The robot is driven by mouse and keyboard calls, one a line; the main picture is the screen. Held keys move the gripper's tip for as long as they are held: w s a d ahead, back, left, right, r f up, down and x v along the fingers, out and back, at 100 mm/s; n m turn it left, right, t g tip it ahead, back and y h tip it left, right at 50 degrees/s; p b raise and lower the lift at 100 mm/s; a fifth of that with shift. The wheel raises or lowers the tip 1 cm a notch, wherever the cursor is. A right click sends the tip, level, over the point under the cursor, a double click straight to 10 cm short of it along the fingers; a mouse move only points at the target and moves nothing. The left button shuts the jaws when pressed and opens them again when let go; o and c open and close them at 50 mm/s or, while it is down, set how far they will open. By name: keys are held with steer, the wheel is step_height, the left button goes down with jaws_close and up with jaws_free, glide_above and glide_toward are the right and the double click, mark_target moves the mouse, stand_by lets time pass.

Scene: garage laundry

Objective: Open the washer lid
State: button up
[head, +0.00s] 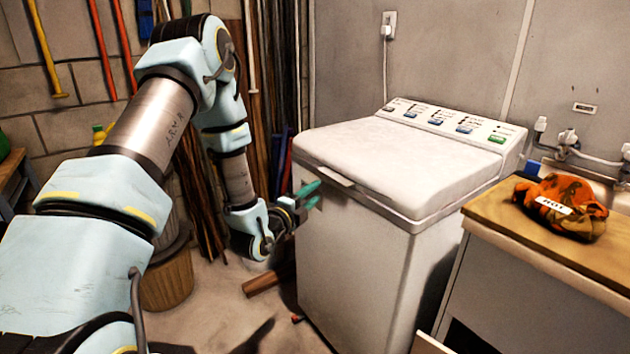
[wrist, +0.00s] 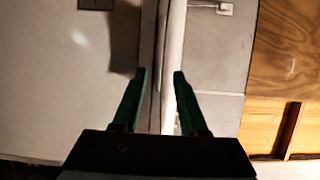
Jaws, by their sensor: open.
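The white washer (head: 355,245) stands in the middle of the head view. Its lid (head: 395,155) lies flat and closed, with a pale handle tab (head: 330,176) at its front edge. My gripper (head: 315,195) is at the washer's upper front, just left of and below that tab. Its green fingers are apart. In the wrist view my gripper (wrist: 160,73) is open, and a pale vertical edge of the washer (wrist: 172,60) runs between and beyond the fingertips. I cannot tell whether either finger touches it.
A wooden-topped counter (head: 550,240) with an orange cloth bundle (head: 562,205) stands to the right of the washer. The control panel (head: 455,122) is at the lid's back. The space above the lid is clear.

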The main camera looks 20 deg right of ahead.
mark_target(332, 179)
steer(key=p+x, duration=0.2)
steer(key=x, duration=0.7)
steer(key=shift+r, duration=0.1)
jaws_close()
stand_by(1.2)
